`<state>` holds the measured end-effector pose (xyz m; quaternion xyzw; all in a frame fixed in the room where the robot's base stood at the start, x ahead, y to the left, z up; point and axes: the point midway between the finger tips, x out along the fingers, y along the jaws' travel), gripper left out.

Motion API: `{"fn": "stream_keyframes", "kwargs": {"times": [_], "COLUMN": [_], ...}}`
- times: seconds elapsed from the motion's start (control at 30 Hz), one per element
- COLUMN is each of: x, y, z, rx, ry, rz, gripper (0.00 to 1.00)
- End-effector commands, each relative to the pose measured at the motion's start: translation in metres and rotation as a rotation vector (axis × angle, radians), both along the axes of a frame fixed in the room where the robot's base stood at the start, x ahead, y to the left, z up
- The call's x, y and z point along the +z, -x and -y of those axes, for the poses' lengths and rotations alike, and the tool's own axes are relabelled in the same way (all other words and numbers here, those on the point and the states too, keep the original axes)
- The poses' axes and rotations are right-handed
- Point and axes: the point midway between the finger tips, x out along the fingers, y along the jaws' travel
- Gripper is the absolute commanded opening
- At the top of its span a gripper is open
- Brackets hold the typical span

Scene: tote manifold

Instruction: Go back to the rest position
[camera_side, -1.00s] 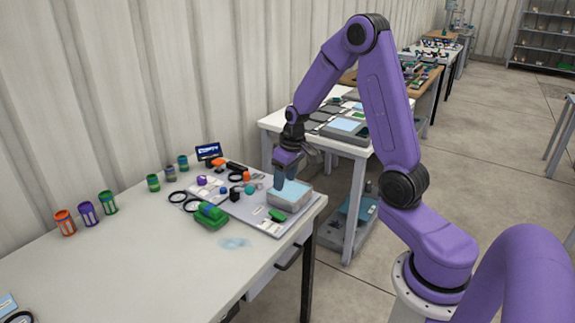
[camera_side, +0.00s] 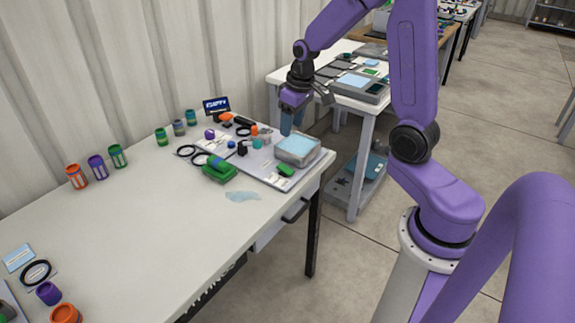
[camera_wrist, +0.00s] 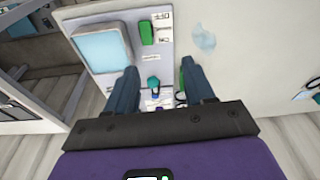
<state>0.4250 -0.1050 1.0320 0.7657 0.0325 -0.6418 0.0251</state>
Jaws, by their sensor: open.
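My gripper (camera_side: 290,122) is raised above the far end of the work table, over a pale board (camera_side: 262,172) that carries small parts. It is open and empty. In the wrist view its two blue-grey fingers (camera_wrist: 163,88) stand wide apart, with a teal part (camera_wrist: 153,82) and other small parts on the board seen between them. A grey tote with a light blue top (camera_side: 298,150) sits at the board's right side; it also shows in the wrist view (camera_wrist: 102,50). No rest position is marked in view.
Several coloured cylinders (camera_side: 97,167) stand along the wall side of the table. Black rings (camera_side: 187,151) and a small screen (camera_side: 216,105) are near the board. A second table (camera_side: 345,95) with trays stands behind. The table's middle (camera_side: 170,225) is mostly clear.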

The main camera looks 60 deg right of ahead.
Motion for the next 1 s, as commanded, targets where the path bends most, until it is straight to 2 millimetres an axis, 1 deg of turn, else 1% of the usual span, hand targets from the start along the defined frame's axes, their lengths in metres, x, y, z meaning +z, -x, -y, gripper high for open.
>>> {"fn": "stream_keyframes", "kwargs": {"times": [0.03, 0.2, 0.37, 0.5, 0.6, 0.73, 0.87, 1.0], "x": [0.003, 0.012, 0.019, 0.025, 0.028, 0.032, 0.035, 0.038], "y": [0.005, 0.03, 0.062, 0.094, 0.119, 0.152, 0.187, 0.221], "z": [-0.015, -0.062, -0.099, -0.125, -0.139, -0.153, -0.161, -0.163], "rx": [0.047, 0.196, 0.334, 0.456, 0.543, 0.655, 0.765, 0.878], "ry": [-0.001, -0.002, 0.002, 0.009, 0.016, 0.028, 0.043, 0.06], "rz": [-0.004, -0.026, -0.046, -0.063, -0.075, -0.089, -0.101, -0.113], "gripper": [0.53, 0.53, 0.53, 0.53, 0.53, 0.53, 0.53, 0.53]}}
